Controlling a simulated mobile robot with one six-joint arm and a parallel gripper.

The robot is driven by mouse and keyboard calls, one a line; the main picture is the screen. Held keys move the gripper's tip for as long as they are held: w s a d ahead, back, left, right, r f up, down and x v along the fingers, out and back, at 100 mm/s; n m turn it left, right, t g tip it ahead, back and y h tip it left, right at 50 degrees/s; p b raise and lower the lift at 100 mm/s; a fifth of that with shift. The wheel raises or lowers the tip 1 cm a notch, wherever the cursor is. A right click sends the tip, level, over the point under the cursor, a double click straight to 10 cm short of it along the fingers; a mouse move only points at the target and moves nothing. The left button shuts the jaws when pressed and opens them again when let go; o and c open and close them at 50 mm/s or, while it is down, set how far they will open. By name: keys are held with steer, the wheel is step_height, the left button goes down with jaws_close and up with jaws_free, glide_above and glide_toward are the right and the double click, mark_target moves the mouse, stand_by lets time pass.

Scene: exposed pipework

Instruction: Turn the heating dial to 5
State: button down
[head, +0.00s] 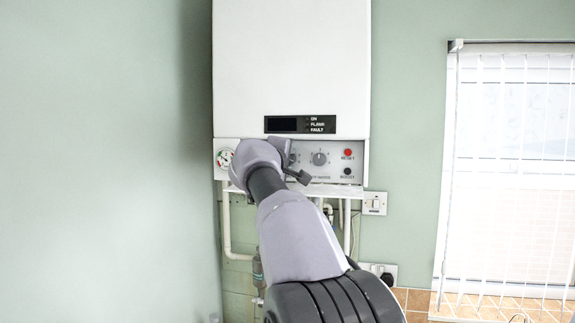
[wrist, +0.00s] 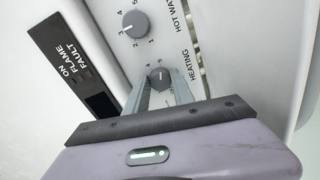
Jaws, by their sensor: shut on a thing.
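The heating dial (wrist: 160,78) is a small grey knob on the boiler's control panel, beside the HEATING label in the wrist view. My gripper (wrist: 161,84) is shut on it, one finger on each side. The numerals 4 and 5 show just beyond the dial. A small pale mark shows on the knob near the 5, but I cannot tell exactly where it points. In the head view my gripper and wrist cover the heating dial.
The hot water dial (head: 319,158) is close to the right of my gripper; it also shows in the wrist view (wrist: 135,25). A gauge (head: 224,157) is at left. Pipes (head: 226,225) hang below the white boiler (head: 290,65).

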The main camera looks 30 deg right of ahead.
steer(key=shift+m, duration=0.3)
stand_by(0.4)
steer(key=c, duration=1.1)
jaws_free()
steer(key=b+v, duration=0.5)
steer(key=v, duration=1.2)
steer(key=shift+s+a, duration=0.15)
